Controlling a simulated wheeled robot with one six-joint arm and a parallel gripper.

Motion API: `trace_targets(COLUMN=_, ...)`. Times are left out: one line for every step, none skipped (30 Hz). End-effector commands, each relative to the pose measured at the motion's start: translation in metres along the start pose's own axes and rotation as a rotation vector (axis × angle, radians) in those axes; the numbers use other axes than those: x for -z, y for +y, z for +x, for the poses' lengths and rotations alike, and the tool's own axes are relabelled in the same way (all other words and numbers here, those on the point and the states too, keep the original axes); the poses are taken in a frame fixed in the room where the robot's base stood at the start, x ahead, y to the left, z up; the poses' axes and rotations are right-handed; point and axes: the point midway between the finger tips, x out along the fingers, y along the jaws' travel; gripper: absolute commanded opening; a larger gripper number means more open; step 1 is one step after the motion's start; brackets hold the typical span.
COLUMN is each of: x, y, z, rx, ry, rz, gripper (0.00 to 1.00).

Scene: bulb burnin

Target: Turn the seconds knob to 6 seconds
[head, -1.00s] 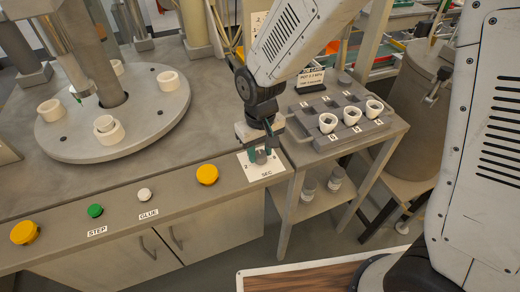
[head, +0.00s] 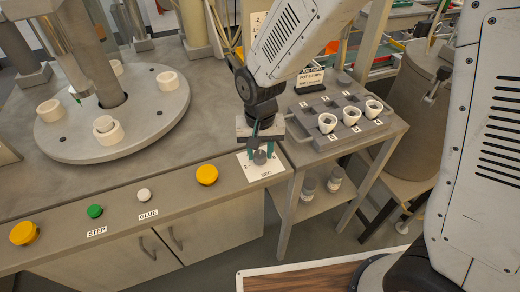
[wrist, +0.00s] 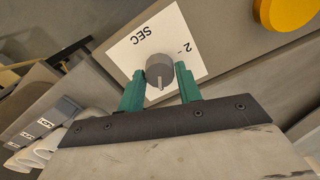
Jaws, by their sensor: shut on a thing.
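The seconds knob (wrist: 159,68) is a small grey round knob with a pale pointer line. It stands on a white dial plate (wrist: 128,49) marked SEC. In the wrist view its pointer line faces down toward my gripper's palm, and a "2" shows at the plate's right. The other numbers are hidden. My gripper (wrist: 160,80) has its teal fingers on either side of the knob, shut on it. In the head view, my gripper (head: 262,147) reaches down over the knob (head: 260,157) at the bench's front right corner.
A yellow button (head: 207,174) is left of the dial plate, with a white GLUE button (head: 144,195) and a green STEP button (head: 95,211) further left. A grey rack (head: 338,138) with white cups stands close on the right. A round turntable (head: 150,118) is behind left.

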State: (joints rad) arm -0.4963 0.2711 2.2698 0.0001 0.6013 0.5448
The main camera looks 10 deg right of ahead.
Motion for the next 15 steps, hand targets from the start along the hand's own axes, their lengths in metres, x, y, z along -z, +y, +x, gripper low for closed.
trace_targets(x=0.0016, y=-0.0005, z=-0.0012, rx=0.002, ry=0.004, rz=0.000, gripper=0.12)
trace_targets(x=0.0016, y=-0.0005, z=-0.0012, rx=0.002, ry=0.004, rz=0.000, gripper=0.12)
trace_targets(x=0.0016, y=-0.0005, z=-0.0012, rx=0.002, ry=0.004, rz=0.000, gripper=0.12)
trace_targets(x=0.0016, y=-0.0005, z=-0.0012, rx=0.002, ry=0.004, rz=0.000, gripper=0.12)
trace_targets(x=0.0016, y=-0.0005, z=-0.0012, rx=0.002, ry=0.004, rz=0.000, gripper=0.12)
trace_targets(x=0.0016, y=-0.0005, z=-0.0012, rx=0.002, ry=0.004, rz=0.000, gripper=0.12)
trace_targets(x=0.0016, y=-0.0005, z=-0.0012, rx=0.002, ry=0.004, rz=-0.001, gripper=0.12)
trace_targets(x=0.0017, y=-0.0005, z=-0.0012, rx=0.002, ry=0.004, rz=-0.001, gripper=0.12)
trace_targets(x=0.0017, y=-0.0005, z=-0.0012, rx=0.002, ry=0.004, rz=-0.001, gripper=0.46)
trace_targets(x=0.0016, y=-0.0005, z=-0.0012, rx=0.002, ry=0.004, rz=-0.001, gripper=0.54)
trace_targets(x=0.0015, y=-0.0005, z=-0.0011, rx=0.002, ry=0.004, rz=-0.001, gripper=0.56)
trace_targets(x=0.0013, y=-0.0004, z=-0.0010, rx=0.002, ry=0.003, rz=-0.001, gripper=0.56)
trace_targets(x=0.0012, y=-0.0004, z=-0.0009, rx=0.002, ry=0.003, rz=-0.001, gripper=0.56)
trace_targets(x=0.0010, y=-0.0003, z=-0.0008, rx=0.001, ry=0.003, rz=-0.001, gripper=0.56)
trace_targets(x=0.0009, y=-0.0003, z=-0.0007, rx=0.001, ry=0.002, rz=-0.001, gripper=0.56)
